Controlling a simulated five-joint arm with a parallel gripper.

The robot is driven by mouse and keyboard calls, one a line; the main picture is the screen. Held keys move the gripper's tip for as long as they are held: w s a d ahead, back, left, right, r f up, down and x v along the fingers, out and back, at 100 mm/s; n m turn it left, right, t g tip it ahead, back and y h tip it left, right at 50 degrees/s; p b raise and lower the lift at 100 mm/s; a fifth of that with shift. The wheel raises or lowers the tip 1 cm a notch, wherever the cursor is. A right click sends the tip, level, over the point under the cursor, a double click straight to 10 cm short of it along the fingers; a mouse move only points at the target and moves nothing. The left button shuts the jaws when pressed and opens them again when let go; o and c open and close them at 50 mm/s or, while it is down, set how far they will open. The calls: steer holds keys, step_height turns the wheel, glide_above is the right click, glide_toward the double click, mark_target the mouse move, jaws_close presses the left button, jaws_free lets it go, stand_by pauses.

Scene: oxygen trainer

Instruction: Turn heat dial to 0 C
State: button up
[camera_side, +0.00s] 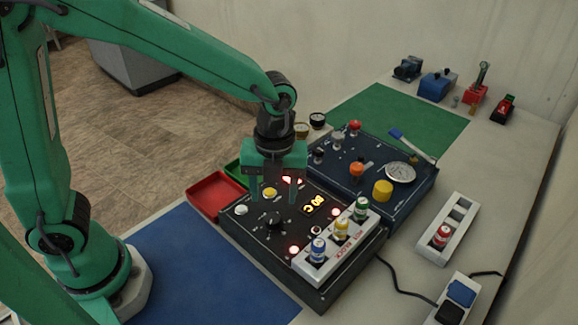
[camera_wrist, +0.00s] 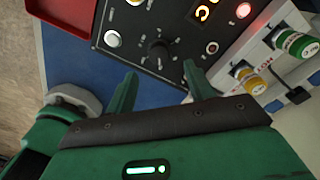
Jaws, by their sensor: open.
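The heat dial looks to be the black knob (camera_side: 274,220) on the dark control panel (camera_side: 262,247); it also shows in the wrist view (camera_wrist: 158,48). Marks ring the knob, too small to read. A lit yellow display (camera_side: 313,205) sits to its right on the panel. My gripper (camera_side: 272,194) is above the panel, pointing down, with its fingers apart and nothing between them. In the wrist view my open fingers (camera_wrist: 160,72) point toward the knob, which lies a little beyond their tips. They look clear of it.
A white rack (camera_side: 337,250) with blue, yellow and green capped bottles lies along the panel's right side. A blue panel (camera_side: 335,170) with knobs and a gauge stands behind. A red tray (camera_side: 216,194) is at left. The blue mat (camera_side: 205,270) in front is clear.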

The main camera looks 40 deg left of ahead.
mark_target(273, 217)
steer(key=shift+s+a+f, duration=0.1)
steer(key=shift+s+f, duration=0.05)
steer(key=shift+f, duration=3.2)
steer(key=c, duration=1)
steer(key=shift+o, duration=0.2)
